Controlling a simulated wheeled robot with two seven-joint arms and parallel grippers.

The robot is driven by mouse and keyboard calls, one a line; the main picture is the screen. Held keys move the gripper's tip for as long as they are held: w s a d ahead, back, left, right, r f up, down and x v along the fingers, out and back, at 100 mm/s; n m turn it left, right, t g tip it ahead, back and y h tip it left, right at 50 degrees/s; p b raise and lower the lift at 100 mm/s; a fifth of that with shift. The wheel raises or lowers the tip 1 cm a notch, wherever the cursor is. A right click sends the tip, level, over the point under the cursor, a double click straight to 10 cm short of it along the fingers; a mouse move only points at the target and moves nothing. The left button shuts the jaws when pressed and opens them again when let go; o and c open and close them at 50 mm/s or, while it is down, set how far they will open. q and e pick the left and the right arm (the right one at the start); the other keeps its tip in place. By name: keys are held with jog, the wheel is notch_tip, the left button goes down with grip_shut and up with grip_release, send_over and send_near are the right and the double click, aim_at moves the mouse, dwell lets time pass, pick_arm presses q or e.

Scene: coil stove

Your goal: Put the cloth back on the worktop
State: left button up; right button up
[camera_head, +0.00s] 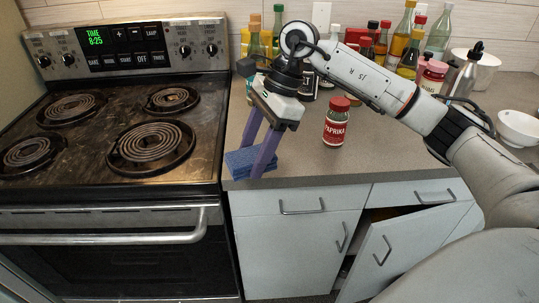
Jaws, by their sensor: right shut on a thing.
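The cloth (240,161) is a blue, folded-looking pad at the front left corner of the grey worktop (297,158), close to the stove's side. My right gripper (252,158) points down with its two purple fingers, shut on the cloth. The fingers hide part of the cloth. The cloth is at the worktop surface or just above it; I cannot tell whether it rests there. My left gripper is not in view.
The coil stove (110,200) stands to the left. A paprika jar (337,122) stands right of my gripper. Several bottles line the back. A white bowl (519,128) is at the right. A cabinet door (385,255) below stands ajar. The worktop's front middle is clear.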

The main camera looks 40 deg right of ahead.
jog(key=w+d+r+m+t+h+b, duration=0.1)
jog(key=w+d+r+m+t+h, duration=0.2)
jog(key=m, duration=0.6)
jog(key=w+d+r+m+t+h+b, duration=0.1)
jog(key=w+d+m+h, duration=0.1)
jog(key=w+d+m, duration=0.35)
jog(key=f+m, duration=0.1)
jog(key=s+f+m, duration=0.1)
jog(key=f, duration=0.1)
jog(key=f+m, duration=0.1)
jog(key=f, duration=0.1)
jog(key=shift+s+d+f+g+p, duration=0.15)
jog(key=shift+d+f+g+p, duration=0.1)
jog(key=shift+d+g+p, duration=0.1)
jog(key=shift+f, duration=2.25)
jog(key=o, duration=1)
jog(key=shift+r, duration=0.15)
